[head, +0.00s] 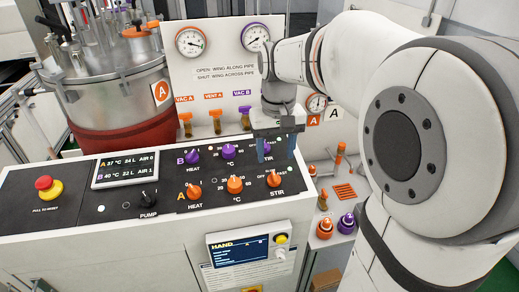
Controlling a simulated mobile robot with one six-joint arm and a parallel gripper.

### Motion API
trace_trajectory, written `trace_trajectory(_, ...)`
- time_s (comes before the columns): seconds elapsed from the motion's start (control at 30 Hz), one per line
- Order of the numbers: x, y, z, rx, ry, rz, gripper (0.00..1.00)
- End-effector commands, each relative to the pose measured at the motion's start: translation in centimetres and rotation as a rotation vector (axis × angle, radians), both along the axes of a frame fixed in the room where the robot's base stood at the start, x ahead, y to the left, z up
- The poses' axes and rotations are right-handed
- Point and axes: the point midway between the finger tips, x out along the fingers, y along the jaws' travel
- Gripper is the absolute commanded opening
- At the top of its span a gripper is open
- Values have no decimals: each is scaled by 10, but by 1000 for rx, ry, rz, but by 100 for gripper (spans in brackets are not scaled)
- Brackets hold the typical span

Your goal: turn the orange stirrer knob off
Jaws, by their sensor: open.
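The orange stirrer knob (273,180) is at the right end of the front row on the black control panel (100,188). It stands above the label "STIR", with small markings above it. Its pointer is too small to read for certain. My gripper (277,151) hangs over the right end of the panel, with its two blue fingertips apart and nothing visible between them. In the picture it is just above the orange stirrer knob and apart from it. It covers much of the back-row spot at the right, where part of a label shows.
Orange heat (194,191) and °C (235,185) knobs sit left of the stirrer knob. Purple knobs (229,151) stand behind. A red emergency button (44,183) is far left. Valves (215,120) and gauges (190,41) are on the board behind. A steel vessel (110,85) stands at left.

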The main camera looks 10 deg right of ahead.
Motion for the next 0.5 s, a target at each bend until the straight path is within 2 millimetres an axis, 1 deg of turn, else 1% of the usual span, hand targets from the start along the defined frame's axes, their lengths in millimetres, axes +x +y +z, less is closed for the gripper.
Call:
trace_trajectory(0.3, -1, 0, -49, 0, 5, 1, 53)
trace_trajectory(0.5, -1, 1, -69, 0, 3, 2, 53)
